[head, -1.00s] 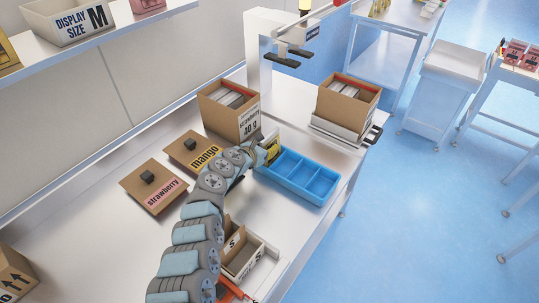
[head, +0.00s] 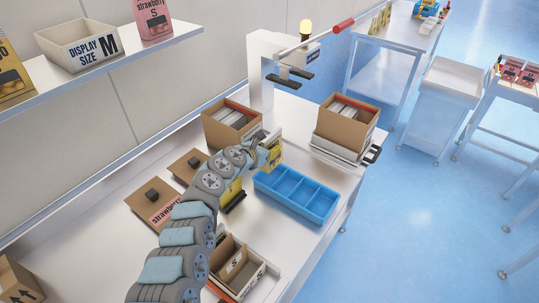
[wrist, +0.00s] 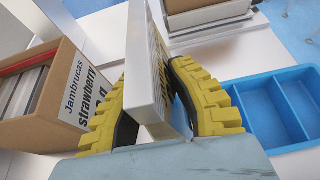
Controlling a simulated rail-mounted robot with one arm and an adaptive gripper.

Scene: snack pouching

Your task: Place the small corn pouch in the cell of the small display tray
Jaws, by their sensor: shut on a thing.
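My gripper (wrist: 149,76) has its two yellow ribbed fingers shut on a thin pouch (wrist: 142,65). The pouch stands edge-on between them, its white edge facing the wrist camera. In the head view the pouch (head: 275,152) shows yellow beyond my arm's end, above the bench between the strawberry carton and the blue tray. The print is too small to read. A small open tray marked S (head: 262,276) sits at the front of the bench, left of and apart from the blue tray; my arm partly hides it and its cell is hard to see.
An empty blue compartment tray (head: 322,217) lies near the bench's right edge. The strawberry carton (head: 218,134) and another carton (head: 336,137) stand behind. A strawberry card (head: 142,203) lies at left. Bare bench lies in front of the blue tray.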

